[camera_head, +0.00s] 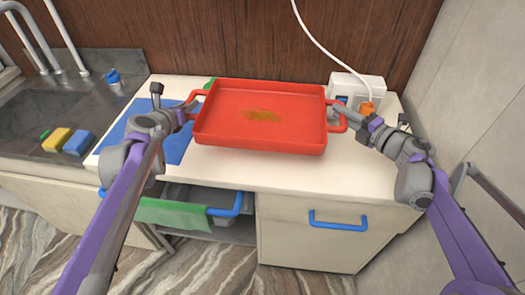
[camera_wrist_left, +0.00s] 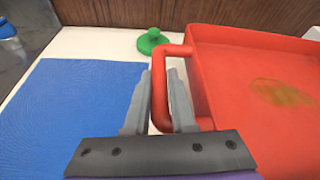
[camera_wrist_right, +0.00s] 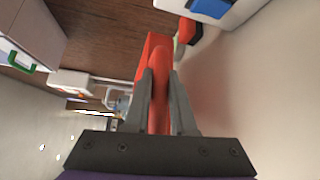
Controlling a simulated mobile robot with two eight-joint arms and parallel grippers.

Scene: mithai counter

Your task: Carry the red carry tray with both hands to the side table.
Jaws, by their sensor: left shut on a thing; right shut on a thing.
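The red carry tray (camera_head: 230,130) is in the middle of the head view, over the white counter, with a brownish stain (camera_head: 262,115) on its floor. It looks roughly level; I cannot tell whether it touches the counter. My left gripper (camera_head: 190,108) is shut on the tray's left handle, and the left wrist view shows that handle (camera_wrist_left: 161,85) between the fingers. My right gripper (camera_head: 336,112) is shut on the tray's right handle. The right wrist view shows the red handle (camera_wrist_right: 159,85) between the fingers. Both grippers hold opposite ends of the tray.
A blue mat (camera_head: 175,148) lies on the counter (camera_head: 290,172) at left, and a green lidded thing (camera_wrist_left: 152,40) stands behind the handle. A white box (camera_head: 355,88) with a cable stands back right. A drawer with a green cloth (camera_head: 170,213) hangs open below. A sink (camera_head: 50,105) is left.

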